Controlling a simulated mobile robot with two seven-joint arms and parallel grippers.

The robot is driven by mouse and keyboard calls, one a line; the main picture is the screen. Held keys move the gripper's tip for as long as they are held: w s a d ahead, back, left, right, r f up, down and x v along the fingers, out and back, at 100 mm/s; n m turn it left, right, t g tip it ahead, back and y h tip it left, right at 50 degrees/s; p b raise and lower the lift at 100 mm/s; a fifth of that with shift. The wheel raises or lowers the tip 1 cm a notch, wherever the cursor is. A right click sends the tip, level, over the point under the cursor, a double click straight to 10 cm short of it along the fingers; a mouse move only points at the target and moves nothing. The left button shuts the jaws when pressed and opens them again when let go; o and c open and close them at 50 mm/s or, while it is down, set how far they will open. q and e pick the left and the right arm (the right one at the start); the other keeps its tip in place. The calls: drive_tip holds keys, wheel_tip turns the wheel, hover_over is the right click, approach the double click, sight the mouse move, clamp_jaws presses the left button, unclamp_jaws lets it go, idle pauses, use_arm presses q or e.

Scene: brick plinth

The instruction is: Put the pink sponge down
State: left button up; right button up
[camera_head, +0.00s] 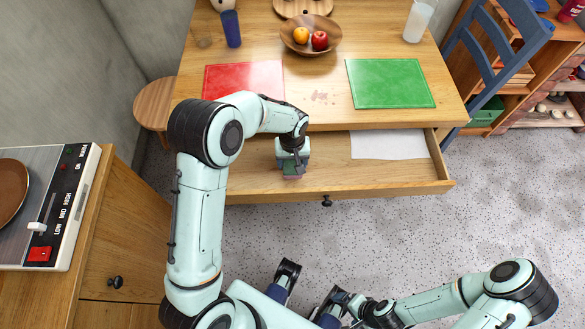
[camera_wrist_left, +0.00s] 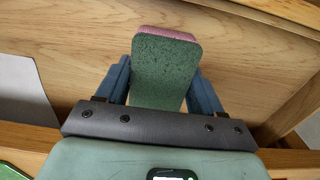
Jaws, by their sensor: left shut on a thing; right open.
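The pink sponge, with a dark green face, sits between the fingers of my left gripper (camera_head: 292,163). In the left wrist view the sponge (camera_wrist_left: 165,72) shows its green face and a pink far edge, with a blue finger on each side. In the head view the sponge (camera_head: 292,177) shows just below the gripper, over the open drawer (camera_head: 390,178). I cannot tell whether it touches the drawer floor. My right gripper (camera_head: 332,306) is open and low at the bottom of the head view, away from the table.
A white sheet (camera_head: 388,145) lies in the drawer's right part; wood is bare around the sponge. On the table are a red mat (camera_head: 243,76), a green mat (camera_head: 390,83), a fruit bowl (camera_head: 311,46), a blue cup (camera_head: 231,28) and a white container (camera_head: 419,20).

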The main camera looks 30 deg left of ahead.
sight(293, 169)
use_arm(q)
drive_tip(key=shift+f, duration=2.3)
drive_tip(key=shift+f+b, duration=0.15)
drive_tip(key=shift+b, duration=0.2)
drive_tip(key=o, duration=1)
wheel_tip(293, 169, up, 12)
drive_tip(key=shift+r+p, duration=0.2)
drive_tip(key=shift+p, duration=0.6)
